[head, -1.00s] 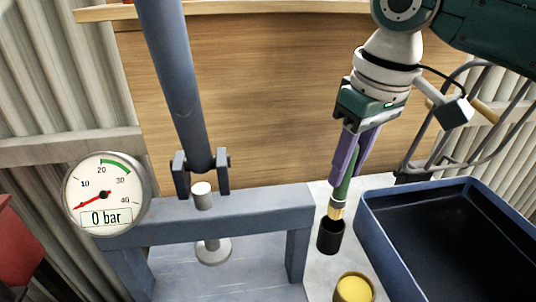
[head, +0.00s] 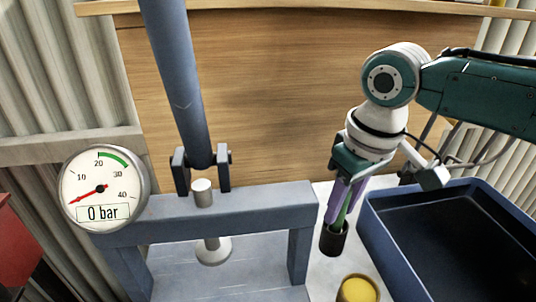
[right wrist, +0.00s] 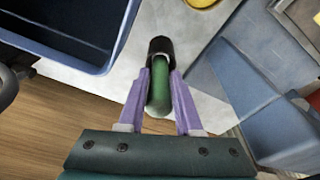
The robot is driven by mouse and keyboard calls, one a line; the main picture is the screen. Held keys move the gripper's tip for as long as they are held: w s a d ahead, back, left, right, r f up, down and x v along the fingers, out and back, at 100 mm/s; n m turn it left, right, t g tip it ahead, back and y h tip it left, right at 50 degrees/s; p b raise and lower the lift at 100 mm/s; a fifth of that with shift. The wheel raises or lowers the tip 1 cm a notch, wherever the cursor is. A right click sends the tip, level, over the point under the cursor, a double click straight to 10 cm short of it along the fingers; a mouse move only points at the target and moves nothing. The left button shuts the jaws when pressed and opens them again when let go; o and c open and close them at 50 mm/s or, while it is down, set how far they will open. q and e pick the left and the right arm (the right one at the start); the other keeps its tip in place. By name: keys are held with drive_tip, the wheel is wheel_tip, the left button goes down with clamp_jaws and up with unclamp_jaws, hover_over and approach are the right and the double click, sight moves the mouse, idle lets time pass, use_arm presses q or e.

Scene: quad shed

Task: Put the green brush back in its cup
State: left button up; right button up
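The green brush (head: 342,214) stands slightly tilted with its bristle end down inside the black cup (head: 334,240). The bristles are hidden by the cup wall. In the right wrist view the green handle (right wrist: 160,88) points up from the cup (right wrist: 160,46) between my purple fingers. My right gripper (head: 340,207) is just above the cup, pointing down, with its fingertips against both sides of the handle. My left gripper is not in view.
A blue tray (head: 366,215) stands close to the right of the cup. A yellow-topped pot (head: 358,290) is in front of it. A blue-grey press frame (head: 215,212) with a pressure gauge (head: 103,188) is on the left. A wooden panel (head: 270,95) rises behind.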

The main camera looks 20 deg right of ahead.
drive_tip(key=o, duration=0.4)
drive_tip(key=shift+r, duration=0.55)
drive_tip(key=r, duration=0.3)
drive_tip(key=s+r+p, duration=0.1)
drive_tip(key=r, duration=0.3)
drive_tip(key=r+p, duration=0.1)
drive_tip(key=r, duration=0.3)
drive_tip(key=shift+s+d+r, duration=0.1)
drive_tip(key=shift+s+d, duration=0.05)
drive_tip(key=shift+s, duration=0.25)
